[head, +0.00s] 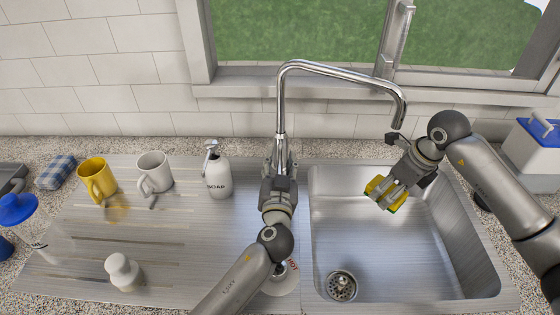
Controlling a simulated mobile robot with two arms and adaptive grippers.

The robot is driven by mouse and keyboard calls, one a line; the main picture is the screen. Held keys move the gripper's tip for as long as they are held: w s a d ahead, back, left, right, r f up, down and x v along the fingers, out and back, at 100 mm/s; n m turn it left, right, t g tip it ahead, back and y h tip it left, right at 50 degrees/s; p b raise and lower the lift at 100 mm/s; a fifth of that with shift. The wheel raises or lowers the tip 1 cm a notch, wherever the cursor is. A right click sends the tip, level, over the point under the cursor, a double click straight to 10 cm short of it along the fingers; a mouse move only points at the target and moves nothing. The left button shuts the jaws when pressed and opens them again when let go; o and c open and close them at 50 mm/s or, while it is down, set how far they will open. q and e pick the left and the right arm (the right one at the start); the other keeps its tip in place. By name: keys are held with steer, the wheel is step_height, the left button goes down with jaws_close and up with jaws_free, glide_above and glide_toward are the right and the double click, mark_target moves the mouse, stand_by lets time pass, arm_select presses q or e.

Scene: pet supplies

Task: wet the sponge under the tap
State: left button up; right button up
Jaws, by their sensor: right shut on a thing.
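The yellow sponge (373,188) is in my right gripper (388,192), which is shut on it and partly covers it. The gripper holds it over the sink (335,240), below and slightly left of the spout end in the picture. The chrome tap (340,69) rises behind the sink's left edge and arches right over the basin. No water stream shows at its mouth. My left gripper (280,160) is at the foot of the tap, its two fingers apart on either side of the tap's column. The tap's base and any lever are hidden behind it.
On the drainboard (190,235) stand a yellow mug (97,180), a white mug (154,172), a soap bottle (217,176) and a white stoppered container (122,270). A folded blue cloth (56,171) lies farther left. A blue-lidded box (535,145) stands at right. The basin floor is clear.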

arm_select(q)
steer(key=shift+w, duration=0.25)
jaws_close()
stand_by(0.3)
steer(key=shift+r+g, duration=0.45)
steer(key=shift+g, duration=0.25)
jaws_free()
